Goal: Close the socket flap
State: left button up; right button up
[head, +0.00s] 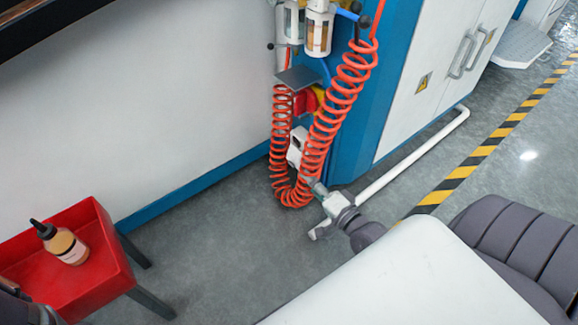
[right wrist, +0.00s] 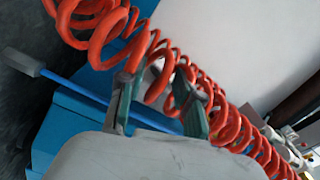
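A small white socket box (head: 297,146) is on the wall beside the blue column, partly hidden behind the orange coiled hose (head: 340,90). Its flap is too small and covered to tell open from shut. My right gripper (head: 314,186) is low beside the bottom of the coils, below and right of the box. In the right wrist view the right gripper (right wrist: 155,82) has its two fingers apart, with orange coils (right wrist: 95,25) in front of and around the fingertips. A whitish part shows behind the coils between the fingers. My left gripper is not in view.
A red tray stand (head: 105,240) with a bottle (head: 63,243) stands at left. A grey plate (head: 297,78) and filter bowls (head: 319,30) are above the box. A white pipe (head: 415,155) runs along the cabinet base. The floor between is clear.

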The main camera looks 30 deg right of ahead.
aim_at(289, 161)
jog(key=w+b, duration=0.1)
jog(key=w, duration=0.2)
jog(key=w+b, duration=0.1)
jog(key=w, duration=0.2)
jog(key=w+b, duration=0.1)
jog(key=w, duration=0.2)
jog(key=shift+a, duration=0.4)
